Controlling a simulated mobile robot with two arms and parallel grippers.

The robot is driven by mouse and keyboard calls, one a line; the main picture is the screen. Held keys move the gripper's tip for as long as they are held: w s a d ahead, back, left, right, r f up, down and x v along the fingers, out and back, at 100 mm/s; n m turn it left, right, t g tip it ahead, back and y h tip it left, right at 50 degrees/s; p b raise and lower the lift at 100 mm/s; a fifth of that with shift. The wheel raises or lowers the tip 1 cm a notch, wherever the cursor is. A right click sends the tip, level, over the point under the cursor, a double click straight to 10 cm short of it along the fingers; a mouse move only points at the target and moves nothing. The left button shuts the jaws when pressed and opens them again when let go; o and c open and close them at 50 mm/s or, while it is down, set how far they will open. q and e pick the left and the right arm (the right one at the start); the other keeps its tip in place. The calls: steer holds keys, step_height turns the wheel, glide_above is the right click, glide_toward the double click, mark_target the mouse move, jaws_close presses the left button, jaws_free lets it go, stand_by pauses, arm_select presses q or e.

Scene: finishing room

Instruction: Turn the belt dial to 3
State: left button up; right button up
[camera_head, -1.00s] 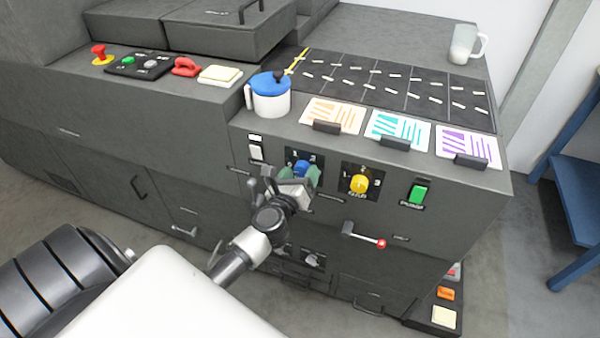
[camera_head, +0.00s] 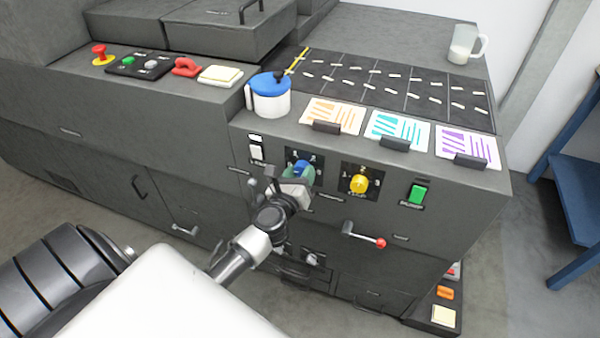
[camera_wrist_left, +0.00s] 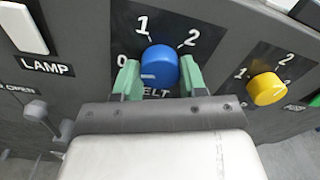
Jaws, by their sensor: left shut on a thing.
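The belt dial is a blue round knob (camera_head: 301,166) on a black plate on the machine's front. In the left wrist view the blue dial (camera_wrist_left: 160,64) shows 0, 1 and 2 around it and part of the word BELT below. A short white mark is on the dial's lower left, nearest the 0 side. The 3 cannot be made out there. My left gripper (camera_head: 303,172) is shut on the dial, its green fingers (camera_wrist_left: 159,76) on the dial's left and right sides. My right gripper is not in view.
A yellow dial (camera_head: 359,184) sits just right of the belt dial, and a white lamp switch (camera_head: 256,152) to its left. A green switch (camera_head: 418,192) and a red-tipped lever (camera_head: 366,238) are farther right. A blue-lidded white jug (camera_head: 270,98) stands on the ledge above.

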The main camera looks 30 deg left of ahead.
arm_select(q)
steer(key=m+p, duration=0.2)
steer(key=m, duration=0.2)
steer(key=shift+r, duration=0.1)
steer(key=m+p, duration=0.2)
steer(key=m, duration=0.4)
steer(key=shift+p, duration=0.35)
steer(key=m+p, duration=0.2)
steer(key=m, duration=0.3)
steer(key=shift+m, duration=0.3)
steer(key=m+p, duration=0.1)
steer(key=m, duration=0.4)
steer(key=shift+p, duration=0.35)
steer(key=m+p, duration=0.1)
steer(key=m, duration=0.3)
steer(key=shift+m, duration=0.4)
steer(key=m+p, duration=0.2)
steer(key=m, duration=0.3)
steer(key=m+p, duration=0.1)
steer(key=m, duration=0.4)
steer(key=shift+m+y, duration=0.3)
steer(key=shift+m, duration=2.4)
